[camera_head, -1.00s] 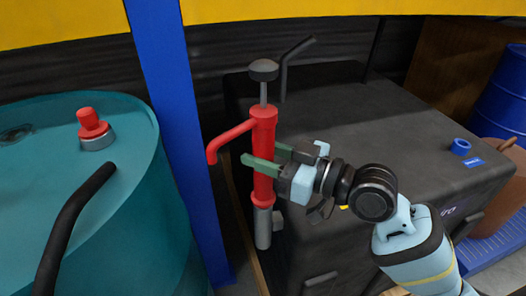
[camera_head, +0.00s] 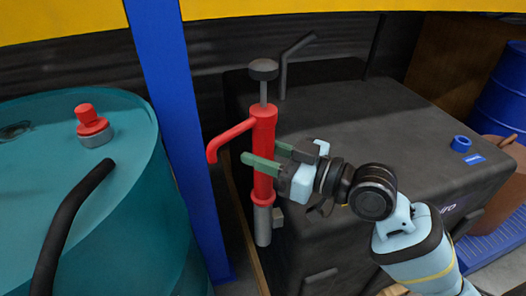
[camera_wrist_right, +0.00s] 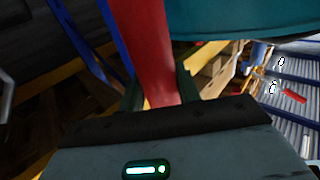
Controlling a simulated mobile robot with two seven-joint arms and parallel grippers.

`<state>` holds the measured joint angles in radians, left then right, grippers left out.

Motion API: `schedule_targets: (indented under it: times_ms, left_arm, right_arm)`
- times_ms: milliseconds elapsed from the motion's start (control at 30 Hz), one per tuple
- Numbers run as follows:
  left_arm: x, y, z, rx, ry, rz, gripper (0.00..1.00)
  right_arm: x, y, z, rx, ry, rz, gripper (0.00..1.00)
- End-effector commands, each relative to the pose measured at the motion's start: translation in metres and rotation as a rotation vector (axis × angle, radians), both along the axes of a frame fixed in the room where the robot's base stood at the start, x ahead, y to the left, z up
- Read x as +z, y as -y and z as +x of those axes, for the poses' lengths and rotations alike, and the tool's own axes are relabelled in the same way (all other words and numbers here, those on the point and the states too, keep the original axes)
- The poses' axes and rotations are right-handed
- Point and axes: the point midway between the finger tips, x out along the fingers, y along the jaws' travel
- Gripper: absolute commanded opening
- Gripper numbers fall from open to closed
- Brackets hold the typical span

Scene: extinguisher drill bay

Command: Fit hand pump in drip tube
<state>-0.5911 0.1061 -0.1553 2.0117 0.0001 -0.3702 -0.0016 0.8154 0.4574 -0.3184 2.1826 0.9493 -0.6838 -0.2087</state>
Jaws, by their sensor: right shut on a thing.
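The hand pump (camera_head: 264,130) is red and stands upright, with a dark knob on a grey rod at its top and a curved red spout pointing left. My right gripper (camera_head: 267,157) is shut on its red body, reaching in from the right. In the right wrist view the red body (camera_wrist_right: 147,50) lies between the green fingers. A grey tube (camera_head: 263,228), apparently the drip tube, is directly below the red body, beside the black tank's front. I cannot tell how far the pump's lower end is inside it. My left gripper is out of view.
A blue post (camera_head: 168,110) stands close to the left of the spout. A teal drum (camera_head: 130,190) with a red cap (camera_head: 92,120) fills the left.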

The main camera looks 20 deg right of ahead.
Motion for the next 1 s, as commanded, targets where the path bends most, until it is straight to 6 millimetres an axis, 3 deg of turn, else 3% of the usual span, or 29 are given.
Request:
schedule_targets:
  times_ms: [600,633,700,800,1000]
  left_arm:
    - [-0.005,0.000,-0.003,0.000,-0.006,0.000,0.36]
    - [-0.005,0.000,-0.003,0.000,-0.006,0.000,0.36]
    - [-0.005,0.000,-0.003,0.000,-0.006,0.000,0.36]
    - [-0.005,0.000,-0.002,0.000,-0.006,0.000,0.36]
    - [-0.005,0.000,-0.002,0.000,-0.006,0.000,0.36]
  right_arm:
    - [-0.011,0.000,0.000,0.000,0.000,0.000,0.06]
    - [-0.010,0.000,0.000,0.000,0.000,0.000,0.37]
    - [-0.010,0.000,0.000,0.000,-0.001,-0.001,0.46]
    - [-0.010,0.000,0.000,0.000,-0.001,-0.001,0.58]
    - [-0.011,0.000,0.000,0.000,-0.003,-0.002,0.58]
